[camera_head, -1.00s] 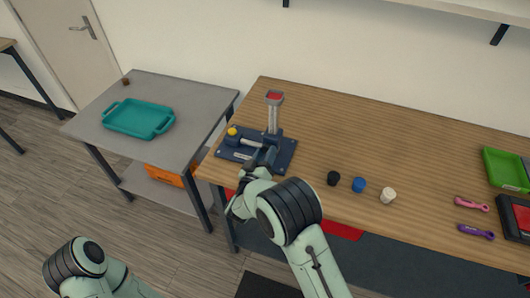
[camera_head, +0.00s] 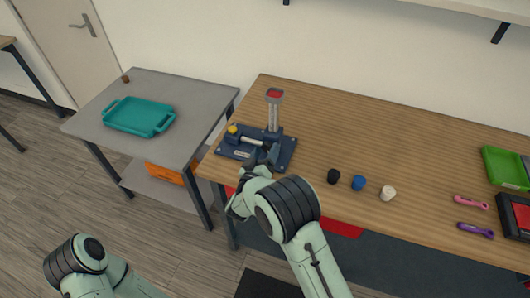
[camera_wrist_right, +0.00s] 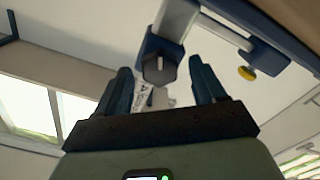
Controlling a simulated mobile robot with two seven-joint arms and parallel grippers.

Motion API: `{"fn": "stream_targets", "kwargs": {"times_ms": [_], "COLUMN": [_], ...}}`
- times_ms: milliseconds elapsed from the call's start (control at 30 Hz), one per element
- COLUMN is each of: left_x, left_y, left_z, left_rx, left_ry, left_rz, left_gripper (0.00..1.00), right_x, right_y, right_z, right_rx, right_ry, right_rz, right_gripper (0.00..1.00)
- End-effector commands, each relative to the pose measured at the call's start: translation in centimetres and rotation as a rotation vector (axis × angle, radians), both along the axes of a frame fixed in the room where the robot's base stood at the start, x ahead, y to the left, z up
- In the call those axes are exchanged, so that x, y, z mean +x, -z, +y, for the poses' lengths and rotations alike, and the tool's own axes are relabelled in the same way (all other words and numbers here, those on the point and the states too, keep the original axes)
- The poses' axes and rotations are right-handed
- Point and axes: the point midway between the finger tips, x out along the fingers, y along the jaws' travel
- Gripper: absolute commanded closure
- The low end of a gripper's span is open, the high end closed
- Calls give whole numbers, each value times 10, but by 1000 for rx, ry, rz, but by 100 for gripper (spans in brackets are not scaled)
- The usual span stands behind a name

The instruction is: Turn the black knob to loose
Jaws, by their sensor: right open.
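A dark blue fixture (camera_head: 283,146) with an upright grey post and a red-topped head stands at the left front of the wooden table. In the right wrist view, a dark knob with a grey pointed face (camera_wrist_right: 159,70) sits on a blue block of the fixture. My right gripper (camera_wrist_right: 162,74) is open, with one finger on each side of the knob and gaps showing between. In the head view my right gripper (camera_head: 262,158) is at the fixture's front edge, and my arm hides the knob. Only part of my left arm shows at lower left.
On the fixture a yellow knob (camera_head: 232,130) ends a horizontal bar. Black (camera_head: 333,176), blue (camera_head: 359,183) and white (camera_head: 388,193) small round pieces stand to the right. Pink (camera_head: 471,202) and purple (camera_head: 476,230) tools lie farther right. A teal tray (camera_head: 111,122) is on the side table.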

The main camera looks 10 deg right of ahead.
Motion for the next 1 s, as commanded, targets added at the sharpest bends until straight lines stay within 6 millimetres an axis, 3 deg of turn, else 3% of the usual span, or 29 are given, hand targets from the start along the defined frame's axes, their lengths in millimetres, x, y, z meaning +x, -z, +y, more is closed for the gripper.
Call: {"fn": "stream_targets", "kwargs": {"times_ms": [167, 600, 800, 1000], "left_x": [-7, -24, -26, -26], "left_y": [8, 33, 36, 36], "left_z": [0, 0, 0, 0], "left_rx": [0, 1, 0, 0], "left_ry": [0, 0, 0, 0], "left_rz": [8, 27, 29, 29], "left_gripper": [57, 57, 57, 57], "right_x": [-17, -94, -108, -110], "right_y": [2, 2, 1, 0], "right_z": [13, 64, 73, 75], "right_rx": [1, 0, -1, 0], "right_ry": [-5, -4, -1, -1], "right_rz": [2, 2, 0, -1], "right_gripper": [31, 31, 31, 31]}}
